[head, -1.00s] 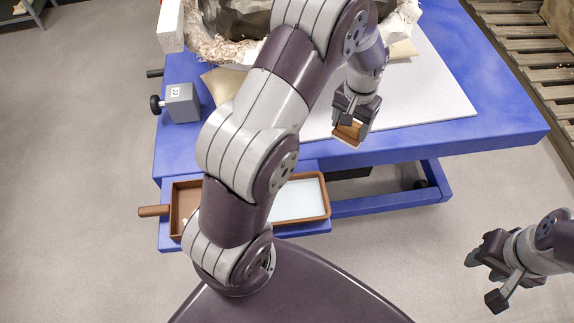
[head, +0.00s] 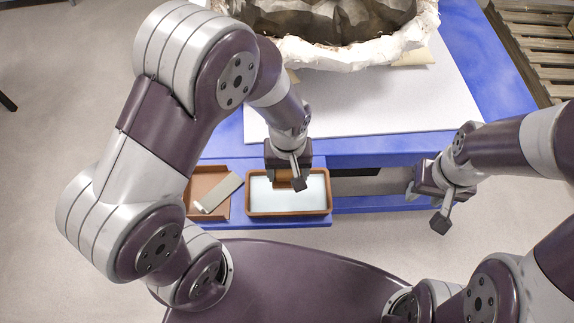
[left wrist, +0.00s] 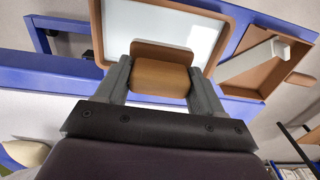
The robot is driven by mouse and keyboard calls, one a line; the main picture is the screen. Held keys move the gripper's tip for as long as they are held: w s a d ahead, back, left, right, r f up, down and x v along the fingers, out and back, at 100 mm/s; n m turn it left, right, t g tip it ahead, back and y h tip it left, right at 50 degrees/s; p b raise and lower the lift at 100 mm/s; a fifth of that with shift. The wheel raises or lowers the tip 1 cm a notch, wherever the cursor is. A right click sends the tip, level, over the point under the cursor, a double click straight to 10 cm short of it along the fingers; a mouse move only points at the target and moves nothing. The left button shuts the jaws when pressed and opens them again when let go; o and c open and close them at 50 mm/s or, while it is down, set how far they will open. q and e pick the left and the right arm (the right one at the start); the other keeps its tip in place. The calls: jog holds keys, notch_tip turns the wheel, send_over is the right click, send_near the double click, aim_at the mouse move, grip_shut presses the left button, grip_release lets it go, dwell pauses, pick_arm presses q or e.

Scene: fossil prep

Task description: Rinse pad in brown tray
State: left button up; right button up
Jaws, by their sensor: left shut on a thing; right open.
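My left gripper (head: 290,180) is shut on a brown pad (head: 283,183) and holds it over the upper part of the brown tray (head: 248,200). The tray has a brown rim and a pale, whitish-blue inside. In the left wrist view the pad (left wrist: 160,78) sits between the two fingers (left wrist: 162,84), with the tray (left wrist: 97,30) behind it. I cannot tell whether the pad touches what is in the tray. My right gripper (head: 428,208) is open and empty, to the right of the tray.
Another brown tray (head: 222,172), left of the first, holds a pale flat-bladed tool (head: 218,194). It also shows in the left wrist view (left wrist: 235,72). Behind stands a blue table (head: 350,146) with a white sheet and a large fossil in a plaster jacket (head: 345,52).

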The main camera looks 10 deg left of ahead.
pick_arm(q)
notch_tip(320, 180, down, 7)
jog(key=b, duration=0.4)
jog(key=shift+r+b, duration=0.2)
jog(key=shift+b, duration=0.2)
jog(key=shift+f, duration=0.3)
jog(key=shift+r, duration=0.1)
jog(key=shift+a, duration=0.1)
jog(key=shift+s+a+p, duration=0.15)
jog(key=shift+a+p, duration=0.3)
jog(key=shift+a, duration=0.05)
